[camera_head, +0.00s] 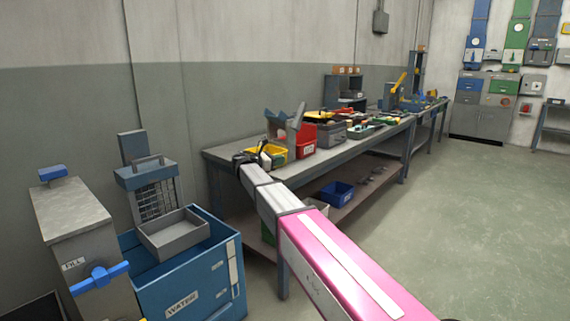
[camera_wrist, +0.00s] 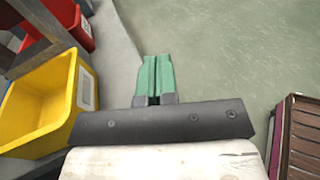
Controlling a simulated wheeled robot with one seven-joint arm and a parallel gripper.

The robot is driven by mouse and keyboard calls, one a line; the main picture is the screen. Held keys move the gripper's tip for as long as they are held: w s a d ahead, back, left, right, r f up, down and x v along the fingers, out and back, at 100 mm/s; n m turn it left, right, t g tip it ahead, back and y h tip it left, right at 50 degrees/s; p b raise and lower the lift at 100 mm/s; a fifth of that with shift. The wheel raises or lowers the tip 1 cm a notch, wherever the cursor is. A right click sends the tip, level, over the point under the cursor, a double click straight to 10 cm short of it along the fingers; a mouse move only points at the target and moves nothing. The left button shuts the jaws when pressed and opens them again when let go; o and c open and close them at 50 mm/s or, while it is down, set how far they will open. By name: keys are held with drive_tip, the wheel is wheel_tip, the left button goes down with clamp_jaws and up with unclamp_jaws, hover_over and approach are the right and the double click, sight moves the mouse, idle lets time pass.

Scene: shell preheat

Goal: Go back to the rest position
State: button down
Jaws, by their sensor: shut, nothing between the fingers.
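My gripper (camera_wrist: 154,66) shows in the wrist view with its two green fingers pressed together, and nothing is between them. They point over the edge of the workbench, with grey floor beyond. In the head view my pink and grey arm reaches from the lower right toward the near end of the workbench (camera_head: 235,155).
A yellow bin (camera_wrist: 45,98) is close on the left in the wrist view, with a red bin (camera_wrist: 78,27) behind it. A blue WATER cabinet (camera_head: 205,275) and a grey FILL unit (camera_head: 75,235) stand at left. The floor (camera_head: 470,220) at right is clear.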

drive_tip(key=s+d+f+m+g+y, duration=0.2)
drive_tip(key=s+d+f+m+y, duration=0.15)
drive_tip(key=s+d+f, duration=0.4)
drive_tip(key=s+d+f+m+g+y, duration=0.25)
drive_tip(key=s+d+f+m, duration=0.25)
drive_tip(key=d+f, duration=0.5)
drive_tip(key=s+d+f+m+g+y, duration=0.1)
drive_tip(key=s+d+f+m+y, duration=0.1)
drive_tip(key=s+f+m+y, duration=0.2)
drive_tip(key=s+d+f+m+g+y, duration=0.2)
drive_tip(key=s+f+m+y, duration=0.3)
drive_tip(key=s+f+m, duration=0.5)
drive_tip(key=s+f, duration=0.2)
drive_tip(key=s, duration=0.5)
drive_tip(key=shift+s, duration=0.4)
